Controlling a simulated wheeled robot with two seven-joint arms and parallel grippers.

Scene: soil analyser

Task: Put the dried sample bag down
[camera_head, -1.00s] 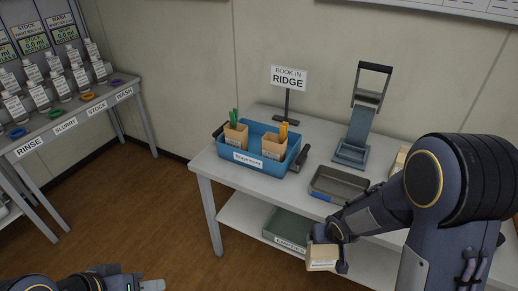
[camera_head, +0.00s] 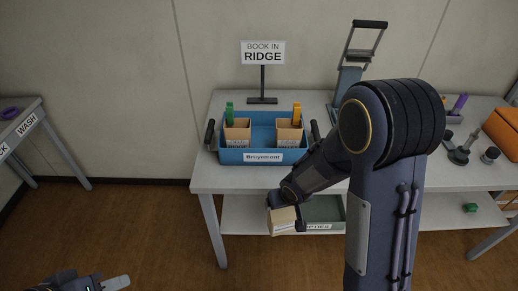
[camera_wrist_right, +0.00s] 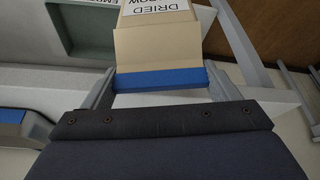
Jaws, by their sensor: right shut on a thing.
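The dried sample bag (camera_head: 282,220) is a tan paper packet in my right gripper (camera_head: 287,204), held in front of the table's front edge and above the floor. In the right wrist view the bag (camera_wrist_right: 157,45) has a white label reading "DRIED", and a blue strip lies across its near end, between the fingers. My right gripper is shut on it. My left gripper (camera_head: 115,284) shows only partly at the bottom left, over the floor; its finger opening cannot be made out.
A green tray (camera_head: 325,212) sits on the lower shelf. My right arm hides much of the table (camera_head: 205,178).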

